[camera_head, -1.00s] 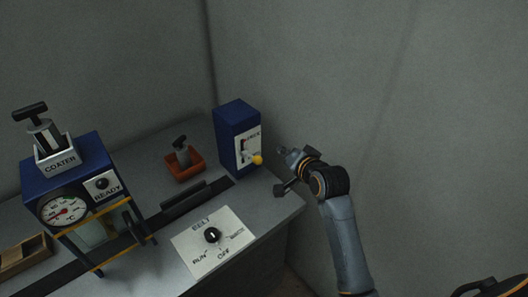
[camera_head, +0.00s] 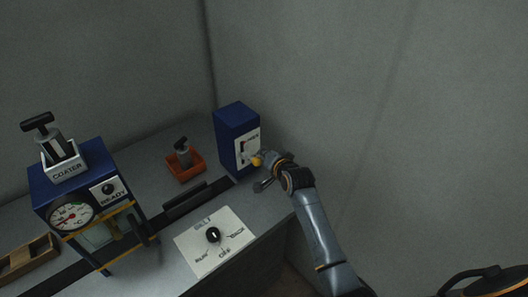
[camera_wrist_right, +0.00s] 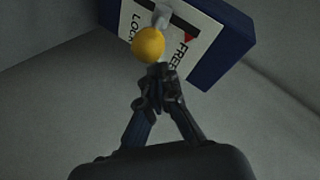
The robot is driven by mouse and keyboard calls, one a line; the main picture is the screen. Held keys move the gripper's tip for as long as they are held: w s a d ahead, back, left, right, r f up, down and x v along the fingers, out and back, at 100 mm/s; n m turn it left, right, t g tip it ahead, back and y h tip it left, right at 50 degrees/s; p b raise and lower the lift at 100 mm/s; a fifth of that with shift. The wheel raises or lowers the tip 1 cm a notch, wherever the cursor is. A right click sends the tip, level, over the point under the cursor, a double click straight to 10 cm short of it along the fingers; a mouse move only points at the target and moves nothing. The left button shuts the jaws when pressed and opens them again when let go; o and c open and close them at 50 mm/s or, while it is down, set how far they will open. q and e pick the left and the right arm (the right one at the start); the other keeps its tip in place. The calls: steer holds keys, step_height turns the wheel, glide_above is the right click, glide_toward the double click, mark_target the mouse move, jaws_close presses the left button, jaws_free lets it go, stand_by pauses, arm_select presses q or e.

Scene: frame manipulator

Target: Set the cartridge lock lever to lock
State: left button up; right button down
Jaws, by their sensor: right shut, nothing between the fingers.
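The lock lever has a pale stem and a yellow ball knob (camera_head: 257,160); it sticks out of the labelled white plate on a blue box (camera_head: 236,124). In the right wrist view the knob (camera_wrist_right: 148,43) and stem (camera_wrist_right: 162,15) stand in front of the dark slot, between the words LOCK and FREE. A red mark (camera_wrist_right: 190,37) is beside FREE. My right gripper (camera_head: 268,161) is shut and empty, its fingertips (camera_wrist_right: 158,72) close by the knob. I cannot tell whether they touch it. My left gripper is not in view.
The blue coater (camera_head: 88,160) with a gauge and a black-handled cartridge stands at left. An orange tray (camera_head: 199,171) holds another black-handled piece. A belt dial panel (camera_head: 240,228) lies in front. Grey walls are close behind and to the right of the box.

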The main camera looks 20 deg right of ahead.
steer(key=shift+s+a+f, duration=0.2)
steer(key=shift+s+a, duration=0.1)
